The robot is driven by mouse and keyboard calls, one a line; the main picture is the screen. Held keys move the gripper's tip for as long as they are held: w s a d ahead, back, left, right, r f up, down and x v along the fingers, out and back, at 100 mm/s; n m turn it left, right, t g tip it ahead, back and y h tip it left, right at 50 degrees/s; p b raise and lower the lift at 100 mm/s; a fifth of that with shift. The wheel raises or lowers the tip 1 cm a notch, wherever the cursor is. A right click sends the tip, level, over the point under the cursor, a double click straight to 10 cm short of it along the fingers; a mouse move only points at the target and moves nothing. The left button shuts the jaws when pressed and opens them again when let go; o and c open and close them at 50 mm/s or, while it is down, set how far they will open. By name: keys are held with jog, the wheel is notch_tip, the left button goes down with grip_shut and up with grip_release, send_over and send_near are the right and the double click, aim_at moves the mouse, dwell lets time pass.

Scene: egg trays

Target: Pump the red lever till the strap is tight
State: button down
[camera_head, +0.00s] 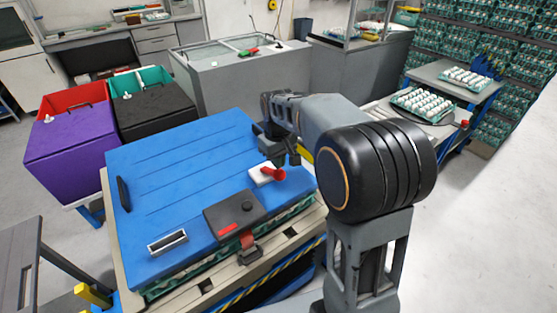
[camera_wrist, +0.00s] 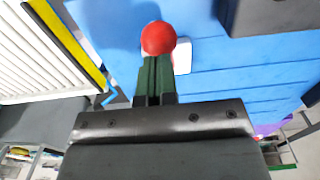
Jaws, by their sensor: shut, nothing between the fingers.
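The red lever (camera_head: 272,175) sticks up from a small white base (camera_head: 260,172) on the blue lid (camera_head: 170,165). In the wrist view its round red knob (camera_wrist: 158,38) lies just beyond my fingertips, with part of the white base (camera_wrist: 183,53) behind it. My gripper (camera_head: 289,160) is shut and empty, close above and beside the lever; I cannot tell whether it touches. In the wrist view the dark green fingers (camera_wrist: 157,66) are together. A short red strap (camera_head: 247,239) hangs at the lid's front edge below a dark box (camera_head: 236,213); its tightness cannot be told.
A black handle (camera_head: 123,194) and a framed slot (camera_head: 167,243) are on the lid. Purple (camera_head: 70,140) and black (camera_head: 150,115) bins stand at the left. Egg trays (camera_head: 425,104) lie on a bench at the right. Open floor is at the far right.

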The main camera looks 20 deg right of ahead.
aim_at(280, 176)
jog(key=shift+s+d+f+b, duration=0.1)
jog(key=shift+s+f+b, duration=0.05)
jog(key=shift+f+b, duration=0.65)
jog(key=shift+s+f+b, duration=0.2)
jog(key=shift+f+b, duration=0.35)
jog(key=shift+f, duration=0.55)
jog(key=shift+s+d+f+b, duration=0.1)
jog(key=shift+s+f+b, duration=0.05)
jog(key=shift+f+b, duration=0.65)
jog(key=shift+a+r+p, duration=0.1)
jog(key=shift+p, duration=0.25)
jog(key=r+p, duration=0.2)
jog(key=w+r+p, duration=0.1)
jog(key=r+p, duration=0.1)
jog(key=r, duration=0.1)
jog(key=shift+a+r+p, duration=0.1)
jog(key=shift+r+p, duration=0.05)
jog(key=shift+p, duration=0.25)
